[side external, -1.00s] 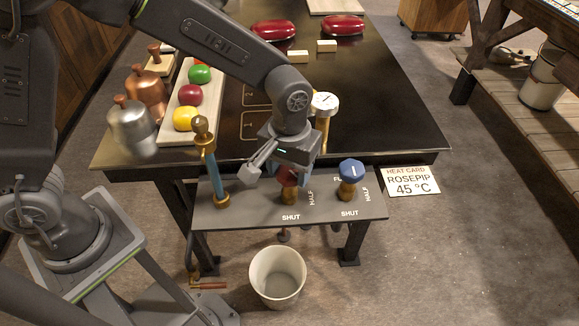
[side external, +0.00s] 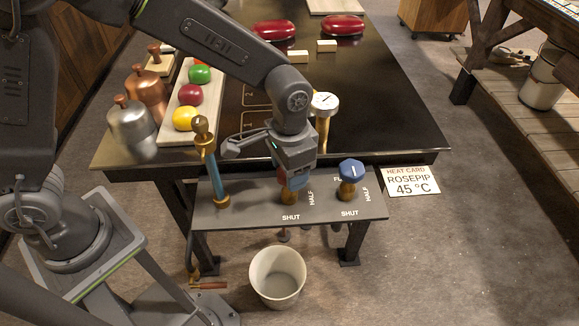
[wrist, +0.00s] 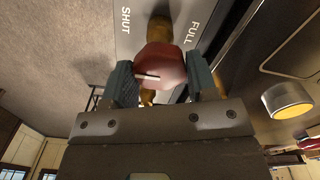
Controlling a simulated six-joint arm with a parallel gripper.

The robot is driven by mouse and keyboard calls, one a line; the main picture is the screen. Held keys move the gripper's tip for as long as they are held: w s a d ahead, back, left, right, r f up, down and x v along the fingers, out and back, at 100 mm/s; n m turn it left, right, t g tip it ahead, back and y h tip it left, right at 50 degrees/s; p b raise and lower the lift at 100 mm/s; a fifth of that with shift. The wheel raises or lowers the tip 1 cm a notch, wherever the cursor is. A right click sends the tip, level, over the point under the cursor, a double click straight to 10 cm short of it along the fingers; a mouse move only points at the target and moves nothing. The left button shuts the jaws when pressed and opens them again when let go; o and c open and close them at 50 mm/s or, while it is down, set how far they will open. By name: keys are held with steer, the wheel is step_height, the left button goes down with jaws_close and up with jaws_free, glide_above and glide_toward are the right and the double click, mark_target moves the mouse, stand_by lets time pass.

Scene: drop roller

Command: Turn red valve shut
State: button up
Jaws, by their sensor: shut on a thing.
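The red valve (wrist: 165,62) has a knob with a white pointer mark and sits on a brass stem (side external: 290,196). My gripper (wrist: 161,82) is shut on the knob, with one finger on each side of it. In the side view my gripper (side external: 292,180) comes down over the knob and mostly hides it. In the wrist view the white mark points to the left of the picture. The words SHUT and FULL show on the panel (side external: 255,208) beside the valve; HALF shows in the side view.
A blue valve (side external: 351,170) stands right of the red one. A blue pipe with a brass top (side external: 208,165) stands left. A white bucket (side external: 277,276) is on the floor below. A gauge (side external: 324,104) rises close behind my gripper.

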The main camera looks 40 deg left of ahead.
stand_by(0.4)
steer(key=o, duration=0.9)
steer(key=shift+r, duration=0.1)
step_height(320, 180, up, 14)
steer(key=shift+f, duration=0.15)
